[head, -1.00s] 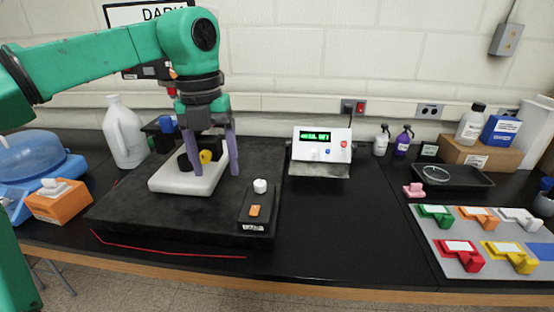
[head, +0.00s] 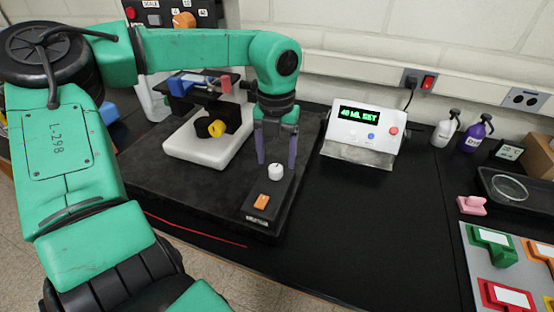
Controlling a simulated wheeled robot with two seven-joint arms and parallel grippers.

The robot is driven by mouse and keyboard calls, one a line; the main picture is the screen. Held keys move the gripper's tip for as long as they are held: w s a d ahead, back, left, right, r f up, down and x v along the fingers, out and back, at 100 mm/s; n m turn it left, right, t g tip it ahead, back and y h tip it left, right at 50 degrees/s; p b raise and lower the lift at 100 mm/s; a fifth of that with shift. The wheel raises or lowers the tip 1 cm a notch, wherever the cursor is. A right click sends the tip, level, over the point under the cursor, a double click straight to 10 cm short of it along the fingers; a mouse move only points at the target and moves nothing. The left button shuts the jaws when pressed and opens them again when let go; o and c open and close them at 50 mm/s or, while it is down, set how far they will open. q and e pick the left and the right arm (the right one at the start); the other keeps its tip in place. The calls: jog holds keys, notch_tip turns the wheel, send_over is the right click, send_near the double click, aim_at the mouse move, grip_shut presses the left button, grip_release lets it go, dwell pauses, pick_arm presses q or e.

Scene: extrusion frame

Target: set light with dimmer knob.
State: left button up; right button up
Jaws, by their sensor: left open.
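A small black control box (head: 254,219) stands at the front right of the dark mat. It carries a white round dimmer knob (head: 276,172) at its far end and an orange switch (head: 261,201) nearer the front. My left gripper (head: 276,161) points down just above and behind the knob. Its two purple fingers are open and apart, with nothing between them that I can make out; I cannot tell whether they touch the knob. A microscope with a white base (head: 195,160) and a yellow-and-black side knob (head: 216,128) stands left of the gripper. My right gripper does not show.
A white device (head: 366,128) with a green display stands right of the mat (head: 160,195). Spray bottles (head: 476,134), a pink block (head: 471,205), a black tray (head: 510,205) and coloured holders (head: 492,248) lie farther right.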

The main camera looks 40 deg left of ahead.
aim_at(276, 171)
pick_arm(q)
notch_tip(276, 171, down, 2)
jog(key=shift+s+f, duration=0.1)
jog(key=shift+f, duration=0.05)
jog(key=shift+s+f, duration=0.1)
jog(key=shift+f, duration=0.05)
grip_shut()
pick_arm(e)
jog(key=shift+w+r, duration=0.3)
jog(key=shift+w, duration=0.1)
